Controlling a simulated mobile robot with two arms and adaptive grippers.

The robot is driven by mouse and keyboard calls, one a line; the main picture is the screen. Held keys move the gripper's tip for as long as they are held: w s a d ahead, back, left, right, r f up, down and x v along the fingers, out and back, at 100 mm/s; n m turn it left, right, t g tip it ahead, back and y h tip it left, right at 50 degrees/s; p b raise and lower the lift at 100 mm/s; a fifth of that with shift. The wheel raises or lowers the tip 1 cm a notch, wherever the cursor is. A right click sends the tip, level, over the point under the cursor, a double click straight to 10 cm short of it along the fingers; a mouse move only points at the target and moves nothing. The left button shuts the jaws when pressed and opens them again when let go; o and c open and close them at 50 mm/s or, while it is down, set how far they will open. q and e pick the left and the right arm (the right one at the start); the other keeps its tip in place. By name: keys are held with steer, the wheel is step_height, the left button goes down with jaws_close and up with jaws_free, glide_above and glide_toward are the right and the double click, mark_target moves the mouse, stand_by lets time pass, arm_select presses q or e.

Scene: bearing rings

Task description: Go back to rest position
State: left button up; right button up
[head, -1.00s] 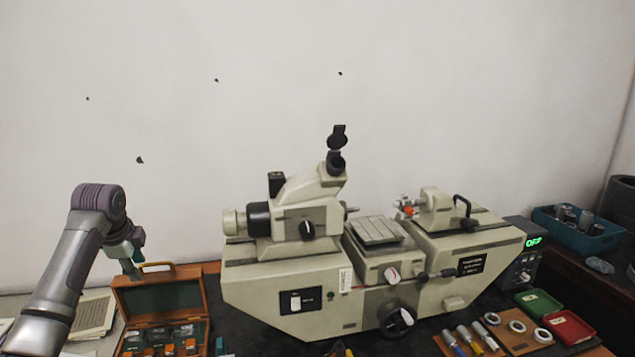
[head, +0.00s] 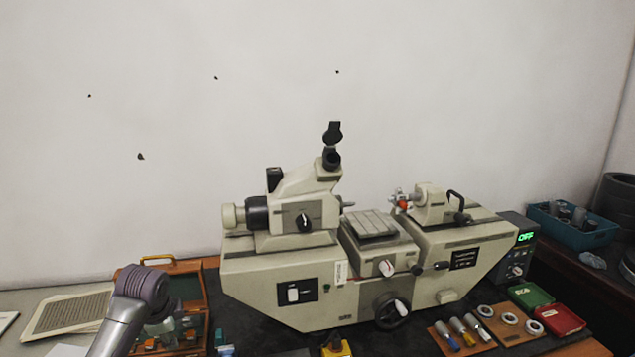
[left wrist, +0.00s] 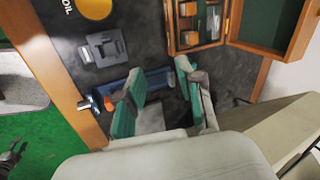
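My left arm (head: 133,305) comes in at the bottom left of the head view, in front of the wooden case; its gripper is not clear there. In the left wrist view my left gripper (left wrist: 160,92) has its two teal fingers apart, with nothing held between them. Beyond the fingers, a blue tool (left wrist: 158,78) with a silver end lies on the dark mat (left wrist: 120,65). My right gripper does not show clearly in either view.
A large beige measuring machine (head: 270,262) fills the middle of the bench. Rings and handled tools lie on a wooden board (head: 485,330), near green (head: 530,296) and red trays (head: 560,320).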

arm_select(q)
steer(key=s+d+f+n, duration=0.1)
steer(key=s+d+f, duration=0.2)
steer(key=s+f, duration=0.1)
steer(key=s+d+f+n, duration=0.1)
steer(key=s+d+f, duration=0.1)
steer(key=s+f, duration=0.2)
steer(key=s+d+f+n, duration=0.1)
steer(key=s+d+f, duration=0.2)
steer(key=s, duration=0.4)
steer(key=shift+s+d+f+n+h, duration=0.1)
steer(key=shift+d+f+n+h, duration=0.25)
steer(key=shift+f+h, duration=0.1)
steer(key=s+d+r+n, duration=0.15)
steer(key=s+n, duration=0.25)
steer(key=s, duration=0.8)
steer(key=s+d+n, duration=0.2)
steer(key=s+n, duration=0.2)
steer(key=s, duration=0.7)
step_height(320, 180, down, 29)
steer(key=s+g+b, duration=0.1)
steer(key=g+b, duration=0.1)
steer(key=b, duration=0.1)
steer(key=s+a+f+g+b, duration=0.1)
steer(key=s+a+f, duration=0.1)
steer(key=s+f, duration=1.4)
steer(key=shift+s+a+f+m, duration=0.3)
steer(key=shift+s+f+m, duration=0.1)
steer(key=shift+f, duration=0.55)
